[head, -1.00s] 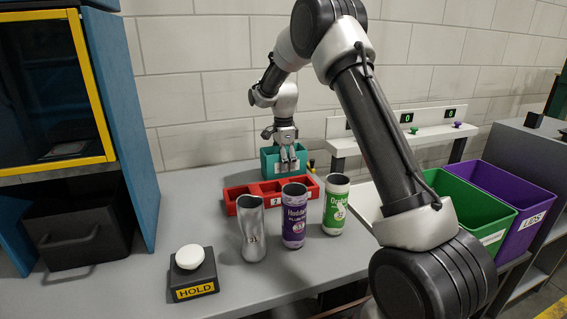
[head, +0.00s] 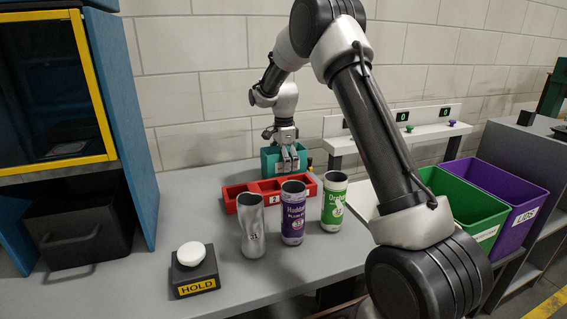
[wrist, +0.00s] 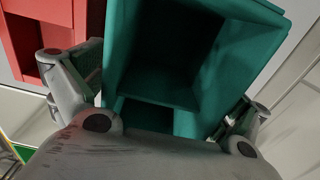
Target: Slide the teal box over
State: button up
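The teal box (head: 267,163) stands at the back of the bench, behind the red tray (head: 230,202), with a pale label on its front. My gripper (head: 289,163) is low at the box, pointing down, and its fingers overlap the box's front in the head view. In the wrist view the open-topped teal box (wrist: 160,70) fills the middle. One finger of my gripper (wrist: 163,98) is on each side of it, the two spread well apart. Whether the fingers touch the box walls is unclear.
A dented silver can (head: 252,225), a purple can (head: 293,215) and a green can (head: 334,203) stand in front of the tray. A HOLD button (head: 194,270) is at front left. Green (head: 455,205) and purple (head: 505,190) bins are at right. Bare bench lies left of the tray.

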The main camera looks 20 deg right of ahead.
notch_tip(320, 180, up, 12)
jog(key=shift+r, duration=0.1)
dwell(0.6)
dwell(0.4)
jog(key=shift+w+n, duration=0.15)
jog(key=shift+n, duration=0.85)
jog(key=s+f+n, duration=0.2)
jog(key=f+n, duration=0.1)
jog(key=s+d+r+n+t, duration=0.1)
jog(key=s+r+n, duration=0.2)
jog(key=s, duration=1)
jog(key=s+d+r+n+t, duration=0.2)
jog(key=s+n, duration=0.3)
jog(key=s, duration=0.9)
jog(key=s+d+r+n+t, duration=0.1)
jog(key=s+r+n, duration=0.3)
jog(key=s, duration=0.9)
jog(key=shift+s+d+r+n, duration=0.2)
jog(key=shift+s+d+n, duration=0.1)
jog(key=shift+d+n, duration=0.15)
